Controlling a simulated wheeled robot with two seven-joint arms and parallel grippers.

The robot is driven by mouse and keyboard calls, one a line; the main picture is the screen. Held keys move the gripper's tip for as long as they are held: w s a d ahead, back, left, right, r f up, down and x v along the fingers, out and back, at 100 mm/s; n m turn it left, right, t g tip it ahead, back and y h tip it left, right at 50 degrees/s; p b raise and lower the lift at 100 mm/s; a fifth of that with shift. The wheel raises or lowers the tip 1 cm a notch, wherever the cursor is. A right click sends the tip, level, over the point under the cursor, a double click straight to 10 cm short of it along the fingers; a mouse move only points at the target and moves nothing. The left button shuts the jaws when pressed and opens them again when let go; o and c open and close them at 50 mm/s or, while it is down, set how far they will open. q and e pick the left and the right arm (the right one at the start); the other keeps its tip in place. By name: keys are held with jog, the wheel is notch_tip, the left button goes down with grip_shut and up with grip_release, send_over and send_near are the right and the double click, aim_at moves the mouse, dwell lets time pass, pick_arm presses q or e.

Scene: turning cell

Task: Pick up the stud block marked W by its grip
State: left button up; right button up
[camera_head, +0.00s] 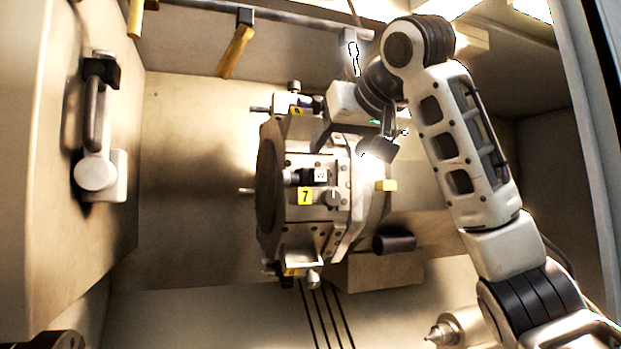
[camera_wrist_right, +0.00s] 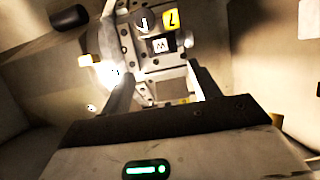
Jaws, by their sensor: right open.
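The stud block marked W (camera_head: 320,175) sits on the face of the tool turret (camera_head: 348,205), just above the yellow 7 plate (camera_head: 305,196). In the right wrist view the W label (camera_wrist_right: 160,44) is upside down, between and beyond the fingertips. Its grip is too small to tell apart. My right gripper (camera_head: 347,148) is open and empty, above the block in the head view. In the right wrist view its two fingers (camera_wrist_right: 160,74) stand apart, pointing at the turret, with nothing between them.
The turret carries several other fittings and yellow tags. A dark cylinder (camera_head: 394,242) lies to its lower right. A door handle (camera_head: 97,130) is on the left panel, and a yellow-handled hanging tool (camera_head: 235,50) is at the top. Open room lies left of the turret.

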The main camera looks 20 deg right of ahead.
aim_at(321, 171)
jog(key=p+x, duration=0.2)
jog(key=x, duration=0.7)
jog(key=shift+a+f+p, duration=0.15)
jog(key=shift+p, duration=0.15)
jog(key=shift+c, duration=0.3)
grip_shut()
jog(key=shift+r, duration=0.3)
